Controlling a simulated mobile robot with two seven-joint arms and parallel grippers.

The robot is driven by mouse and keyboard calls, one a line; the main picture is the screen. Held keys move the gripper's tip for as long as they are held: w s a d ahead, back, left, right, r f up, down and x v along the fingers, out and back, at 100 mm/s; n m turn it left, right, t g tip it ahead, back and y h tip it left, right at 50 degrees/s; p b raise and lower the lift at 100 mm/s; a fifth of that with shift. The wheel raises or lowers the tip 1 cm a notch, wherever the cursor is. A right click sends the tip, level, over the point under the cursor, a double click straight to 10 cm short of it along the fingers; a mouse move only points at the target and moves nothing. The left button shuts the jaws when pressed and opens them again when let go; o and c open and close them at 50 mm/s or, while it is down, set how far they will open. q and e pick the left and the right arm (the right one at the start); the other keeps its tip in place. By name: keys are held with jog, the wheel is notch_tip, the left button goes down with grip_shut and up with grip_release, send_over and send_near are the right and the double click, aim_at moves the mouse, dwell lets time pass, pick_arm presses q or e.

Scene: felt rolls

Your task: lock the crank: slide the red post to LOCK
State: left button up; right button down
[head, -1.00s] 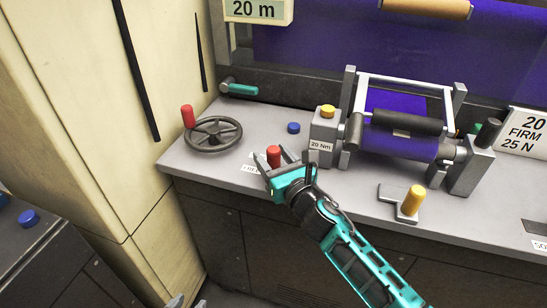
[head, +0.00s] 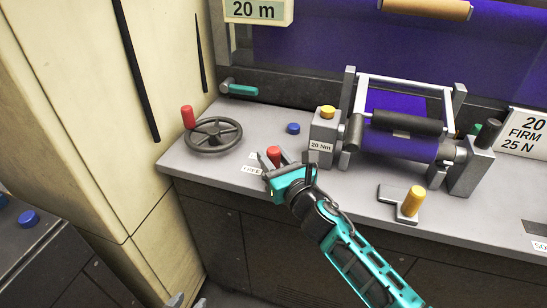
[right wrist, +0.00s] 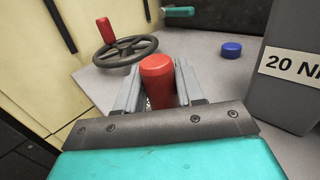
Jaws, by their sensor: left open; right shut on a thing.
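The red post (head: 274,153) stands upright near the front left of the grey worktop. My right gripper (head: 273,160) is shut on it, with one finger on each side. In the right wrist view the red post (right wrist: 157,80) rises between the fingers, and its lower part is hidden. A FREE label (head: 251,170) lies left of the gripper. A second white label (head: 254,155) is just behind it, its text too small to read. The tips of my left gripper (head: 186,302) barely show at the bottom edge, open and far from the post.
A black handwheel (head: 214,134) with a red knob stands left of the post. A blue button (head: 293,128) and a grey block (head: 323,137) labelled 20 Nm are behind and to the right. A yellow-handled lever (head: 413,201) stands further right.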

jog(key=w, duration=0.1)
jog(key=w+d+b, duration=0.1)
jog(key=w, duration=0.2)
jog(key=shift+w+d+f+b, duration=0.1)
jog(key=shift+w+d+b, duration=0.15)
jog(key=shift+w+b, duration=0.05)
jog(key=shift+w+d, duration=0.1)
jog(key=shift+w, duration=0.1)
jog(key=shift+r, duration=0.2)
jog(key=shift+d, duration=0.1)
jog(key=c, duration=1.1)
grip_release()
jog(key=o, duration=0.3)
jog(key=shift+w+f, duration=0.1)
jog(key=shift+w, duration=0.05)
